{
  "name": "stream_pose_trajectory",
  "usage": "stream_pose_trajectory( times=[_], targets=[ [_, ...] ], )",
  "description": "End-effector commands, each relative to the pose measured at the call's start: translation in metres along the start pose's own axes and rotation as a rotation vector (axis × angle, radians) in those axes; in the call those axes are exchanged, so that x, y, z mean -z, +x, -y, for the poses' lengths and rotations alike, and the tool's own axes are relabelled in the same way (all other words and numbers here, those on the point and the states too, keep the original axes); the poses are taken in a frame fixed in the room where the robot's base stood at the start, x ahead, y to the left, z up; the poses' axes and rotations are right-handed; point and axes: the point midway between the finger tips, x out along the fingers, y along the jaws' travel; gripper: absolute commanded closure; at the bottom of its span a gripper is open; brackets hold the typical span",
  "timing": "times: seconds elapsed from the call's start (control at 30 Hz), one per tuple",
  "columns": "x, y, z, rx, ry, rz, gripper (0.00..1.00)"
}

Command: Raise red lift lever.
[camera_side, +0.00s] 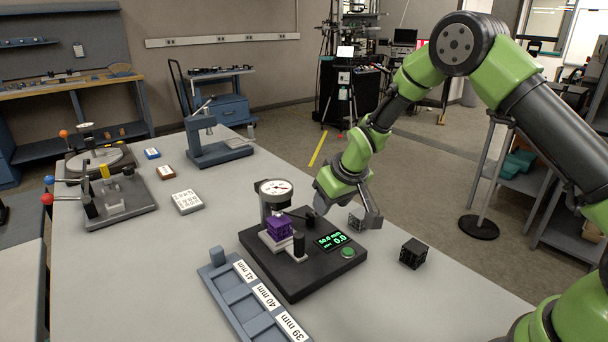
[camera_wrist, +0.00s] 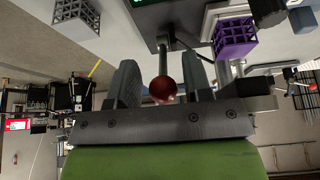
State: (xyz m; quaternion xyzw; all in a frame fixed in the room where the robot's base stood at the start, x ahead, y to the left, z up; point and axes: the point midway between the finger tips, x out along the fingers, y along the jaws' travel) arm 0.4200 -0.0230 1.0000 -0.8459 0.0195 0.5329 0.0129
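The red lift lever (camera_wrist: 163,90) shows in the wrist view as a dark red ball on a grey rod. My gripper (camera_wrist: 160,64) is open, with one finger on each side of the ball and visible gaps between. In the side view my gripper (camera_side: 346,204) is low behind the black dial gauge stand (camera_side: 311,273), and the lever's ball is hidden there. A purple lattice cube (camera_side: 279,228) sits on the stand's small platform under the dial (camera_side: 275,188). It also shows in the wrist view (camera_wrist: 235,36).
A blue sorting tray (camera_side: 222,297) with millimetre labels lies in front. Another fixture (camera_side: 118,197) with coloured ball levers is at the left.

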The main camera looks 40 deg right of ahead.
Motion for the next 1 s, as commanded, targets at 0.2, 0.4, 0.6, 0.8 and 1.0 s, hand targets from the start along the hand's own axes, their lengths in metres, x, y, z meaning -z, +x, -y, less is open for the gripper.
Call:
stream_pose_trajectory(
  times=[0.2,0.4,0.6,0.8,1.0],
  targets=[
    [0.001,0.000,0.000,0.000,-0.001,-0.002,0.47],
    [0.001,-0.003,0.001,0.000,-0.002,-0.004,0.47],
    [0.002,-0.025,0.001,0.000,-0.002,-0.006,0.47],
    [0.002,-0.049,0.001,0.000,-0.003,-0.006,0.47],
    [0.001,-0.056,0.001,0.001,-0.002,-0.003,0.47]
  ],
)
